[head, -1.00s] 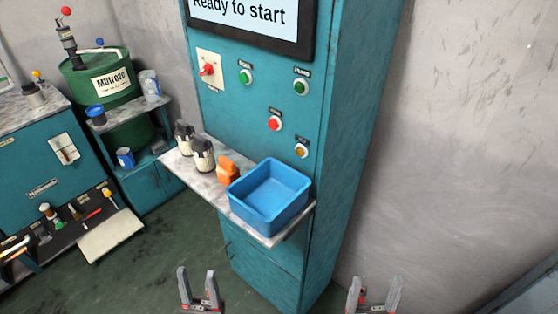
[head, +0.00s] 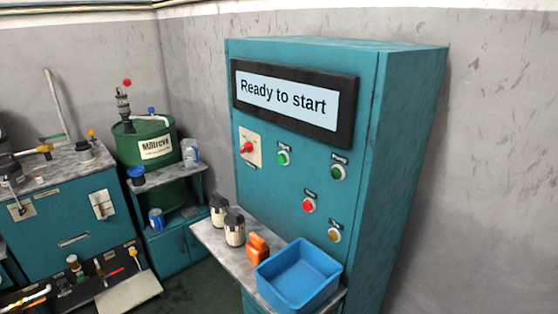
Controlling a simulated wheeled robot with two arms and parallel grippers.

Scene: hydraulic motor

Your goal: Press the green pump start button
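The teal control cabinet (head: 290,180) stands in the middle of the head view. Its screen (head: 290,98) reads "Ready to start". Two green buttons sit below the screen: a left green button (head: 283,158) and a right green button (head: 338,172). The label above the right one looked like "Pump" in the earlier frame; now the labels are too small to read surely. A red button (head: 308,205) and an amber button (head: 334,235) are lower. A red rotary switch (head: 247,147) is at the left. Neither of my grippers shows now.
A marble shelf (head: 215,243) juts from the cabinet below the buttons. It carries a blue bin (head: 298,275), an orange object (head: 257,248) and two dark-topped containers (head: 234,228). A green drum (head: 147,145) and a teal workbench (head: 65,220) stand at the left.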

